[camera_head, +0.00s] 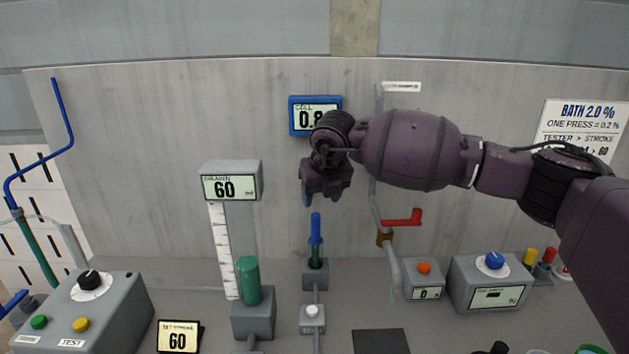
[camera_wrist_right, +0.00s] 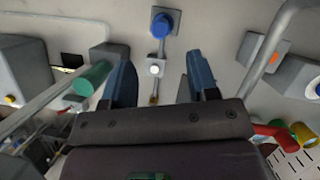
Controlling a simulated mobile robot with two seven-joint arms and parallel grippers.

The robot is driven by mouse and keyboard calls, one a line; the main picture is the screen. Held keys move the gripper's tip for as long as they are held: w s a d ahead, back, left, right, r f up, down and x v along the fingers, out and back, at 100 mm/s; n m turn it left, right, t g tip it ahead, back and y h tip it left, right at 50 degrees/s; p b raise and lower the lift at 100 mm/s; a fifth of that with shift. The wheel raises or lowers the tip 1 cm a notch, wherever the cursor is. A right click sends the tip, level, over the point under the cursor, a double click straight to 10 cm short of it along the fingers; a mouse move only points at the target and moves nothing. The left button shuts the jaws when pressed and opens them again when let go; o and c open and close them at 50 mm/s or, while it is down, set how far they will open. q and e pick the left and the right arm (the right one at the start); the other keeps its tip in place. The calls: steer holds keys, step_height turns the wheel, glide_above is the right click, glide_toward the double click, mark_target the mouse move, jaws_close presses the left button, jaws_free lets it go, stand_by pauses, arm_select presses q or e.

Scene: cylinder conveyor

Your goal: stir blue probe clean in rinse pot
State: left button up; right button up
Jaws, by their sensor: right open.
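The blue probe (camera_head: 316,228) stands upright in a small grey holder (camera_head: 315,275) at the middle of the bench. Its round blue top shows in the right wrist view (camera_wrist_right: 165,23), beyond the fingertips. My right gripper (camera_head: 321,197) is above the probe, apart from it. In the right wrist view its two blue fingers (camera_wrist_right: 160,82) are spread with nothing between them. I cannot make out which item is the rinse pot. My left gripper is not in view.
A white button (camera_head: 312,312) sits in front of the holder. A green cylinder (camera_head: 248,280) stands beside a scale post on the left. A red-handled tap (camera_head: 402,218) and an orange-button box (camera_head: 424,268) are on the right. A blue-framed display (camera_head: 299,116) hangs behind.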

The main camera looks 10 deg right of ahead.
mark_target(316, 215)
steer(key=x, duration=0.3)
steer(key=shift+w+f, duration=0.1)
steer(key=shift+f, duration=0.15)
steer(key=x, duration=0.5)
steer(key=shift+x, duration=0.95)
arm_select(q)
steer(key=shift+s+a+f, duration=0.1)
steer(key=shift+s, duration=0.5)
arm_select(e)
steer(key=shift+c, duration=0.3)
